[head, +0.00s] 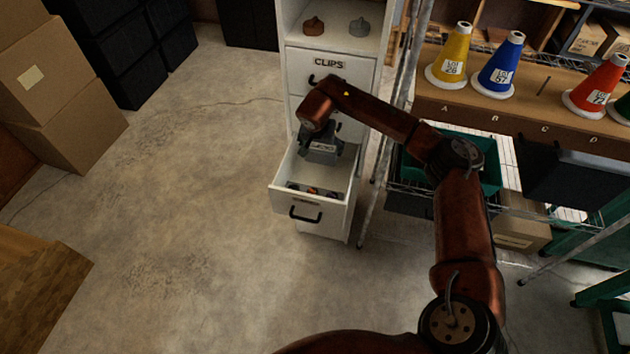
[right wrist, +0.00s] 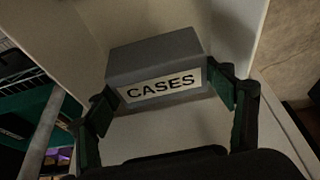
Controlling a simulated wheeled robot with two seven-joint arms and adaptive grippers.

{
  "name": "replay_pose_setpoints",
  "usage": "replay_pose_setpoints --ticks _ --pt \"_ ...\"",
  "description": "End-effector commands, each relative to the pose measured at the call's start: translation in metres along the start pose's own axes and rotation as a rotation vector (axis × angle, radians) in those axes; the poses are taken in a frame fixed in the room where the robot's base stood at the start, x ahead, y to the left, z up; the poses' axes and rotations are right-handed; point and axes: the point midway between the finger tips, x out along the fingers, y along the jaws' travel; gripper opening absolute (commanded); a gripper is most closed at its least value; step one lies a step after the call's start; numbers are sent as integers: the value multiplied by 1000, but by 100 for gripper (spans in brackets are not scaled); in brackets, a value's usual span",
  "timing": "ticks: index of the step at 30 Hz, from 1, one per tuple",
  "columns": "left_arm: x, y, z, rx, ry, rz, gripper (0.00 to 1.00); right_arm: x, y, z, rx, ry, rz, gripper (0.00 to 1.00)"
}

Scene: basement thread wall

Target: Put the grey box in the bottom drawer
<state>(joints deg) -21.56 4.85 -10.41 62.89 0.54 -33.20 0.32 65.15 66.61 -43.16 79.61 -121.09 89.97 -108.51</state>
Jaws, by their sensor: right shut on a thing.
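The grey box (right wrist: 156,61), labelled CASES, is between the two fingers of my right gripper (right wrist: 168,108) in the right wrist view. In the head view the grey box (head: 322,150) is small and partly covered by my right gripper (head: 330,138), at the open bottom drawer (head: 283,208). The gripper is shut on the box, above or just inside the drawer's back part; I cannot tell whether the box touches the drawer floor. The drawer is pulled out from the white cabinet (head: 357,215) and holds several small dark and coloured things near its front. My left gripper is not in view.
A drawer labelled CLIPS (head: 330,65) is above, under a shelf with two small objects. A wire rack with a green bin (head: 490,170) stands close on the right. Cones (head: 497,75) stand on a board. Cardboard boxes (head: 60,90) are at left. The floor before the drawer is clear.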

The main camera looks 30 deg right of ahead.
Motion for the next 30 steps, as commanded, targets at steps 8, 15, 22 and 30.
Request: replay_pose_setpoints --ticks 8,15,22,30 --pt "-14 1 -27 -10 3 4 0 46 1 19 10 -4 7 45" --pt "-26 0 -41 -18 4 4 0 68 1 28 8 -3 7 45" --pt "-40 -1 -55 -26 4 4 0 91 0 38 9 -2 4 45" --pt "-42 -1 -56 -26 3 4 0 91 0 37 9 0 4 45"
